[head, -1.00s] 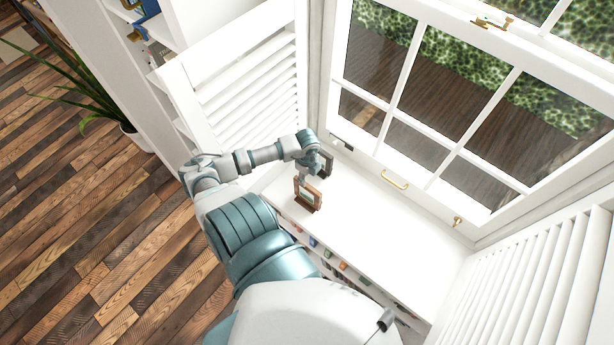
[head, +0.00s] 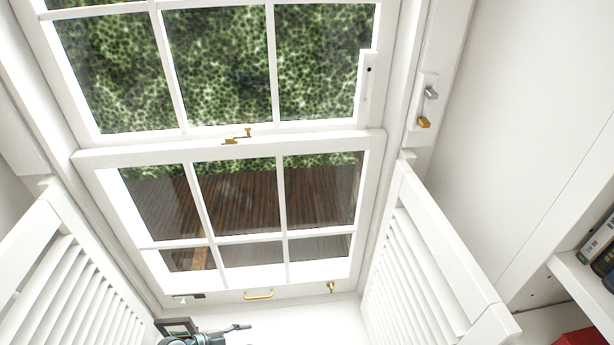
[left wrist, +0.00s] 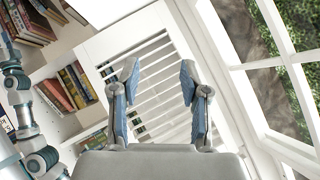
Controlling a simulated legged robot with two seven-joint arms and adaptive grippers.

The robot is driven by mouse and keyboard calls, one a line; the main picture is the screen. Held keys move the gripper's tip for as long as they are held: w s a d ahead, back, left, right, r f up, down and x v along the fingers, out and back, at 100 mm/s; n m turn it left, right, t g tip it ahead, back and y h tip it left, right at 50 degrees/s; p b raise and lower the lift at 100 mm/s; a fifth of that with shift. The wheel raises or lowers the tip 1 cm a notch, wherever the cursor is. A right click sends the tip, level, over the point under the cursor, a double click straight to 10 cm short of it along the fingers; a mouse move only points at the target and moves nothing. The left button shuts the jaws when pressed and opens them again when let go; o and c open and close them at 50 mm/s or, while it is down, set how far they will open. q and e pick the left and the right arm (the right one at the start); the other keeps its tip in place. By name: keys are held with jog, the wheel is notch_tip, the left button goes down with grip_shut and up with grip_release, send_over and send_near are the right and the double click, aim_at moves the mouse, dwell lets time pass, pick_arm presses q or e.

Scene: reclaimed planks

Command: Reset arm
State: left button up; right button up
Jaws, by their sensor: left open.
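My left gripper (left wrist: 158,78) shows in the left wrist view with its two blue-padded fingers spread apart and nothing between them. Behind the fingers is a white louvred shutter (left wrist: 150,62), apart from them as far as I can tell. In the head view only a small teal and grey piece of an arm shows at the bottom edge, near a dark picture frame (head: 178,325) on the white sill. The rest of that arm is cut off. The right gripper is not in view.
A white window (head: 235,240) with a brass handle (head: 258,294) fills the middle of the head view. Louvred shutters stand at left (head: 50,270) and right (head: 420,265). Bookshelves (left wrist: 45,72) line the left of the left wrist view. The sill is partly cut off.

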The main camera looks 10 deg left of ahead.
pick_arm(q)
jog(key=w+r+n+t+y, duration=0.45)
jog(key=r+n+t, duration=0.45)
jog(key=r+t, duration=0.35)
jog(key=s+a+f+n+g+y, duration=0.6)
jog(key=f+n+g+y, duration=0.1)
jog(key=f+n+y, duration=0.15)
jog(key=s+d+f+m+g+h, duration=0.1)
jog(key=s+d+f+g+h, duration=0.1)
jog(key=s+d+f+g, duration=0.35)
jog(key=s+d+f+g+h, duration=0.2)
jog(key=s+d+g, duration=0.1)
jog(key=s, duration=0.5)
notch_tip(320, 180, down, 30)
jog(key=s+r+g+b, duration=0.1)
jog(key=s+b, duration=0.1)
jog(key=b, duration=0.3)
jog(key=s+a+f+g+b, duration=0.1)
jog(key=s+f+b, duration=0.1)
jog(key=s+f, duration=0.7)
jog(key=s+a+f+m+b, duration=0.1)
jog(key=s+f+b, duration=0.1)
jog(key=s+f, duration=0.7)
notch_tip(320, 180, down, 5)
jog(key=shift+s+a+r+g, duration=0.15)
jog(key=shift+a+g, duration=0.1)
jog(key=shift+g, duration=0.15)
